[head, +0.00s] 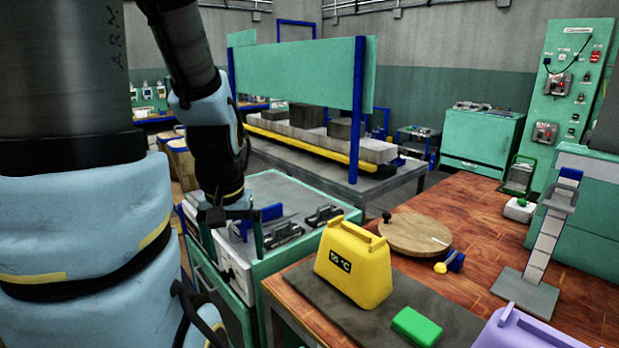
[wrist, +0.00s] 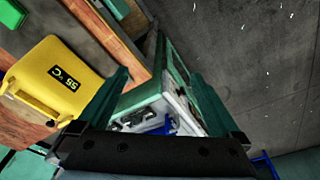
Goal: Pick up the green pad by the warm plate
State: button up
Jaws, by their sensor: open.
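The green pad (head: 416,326) is a small bright green block lying on a dark grey mat (head: 333,309) at the near edge of the wooden table. A yellow block with a handle and a "55 °C" label (head: 354,262) stands on the mat just left of the pad; it may be the warm plate. It also shows in the wrist view (wrist: 55,75). A green corner at the wrist view's top left edge (wrist: 10,14) may be the pad.
A purple block (head: 520,334) stands right of the pad. A round wooden board (head: 414,235) and a grey stand (head: 540,245) are farther back on the table. The green cabinet (head: 318,240) with clamps on top is left of the table. Open wood lies at the table's middle right.

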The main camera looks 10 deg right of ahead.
aim_at(418, 330)
jog(key=k, duration=0.6)
jog(key=z, duration=1.65)
jog(key=j+z, duration=0.95)
jog(key=i, duration=0.25)
jog(key=k+u, duration=0.1)
jog(key=u, duration=0.45)
jog(key=j+u, duration=0.25)
jog(key=u, duration=0.25)
jog(key=j+u, duration=0.25)
jog(key=u, duration=0.2)
jog(key=i+j+u, duration=0.1)
jog(key=j+u, duration=0.15)
jog(key=u, duration=0.25)
jog(key=i+j, duration=0.15)
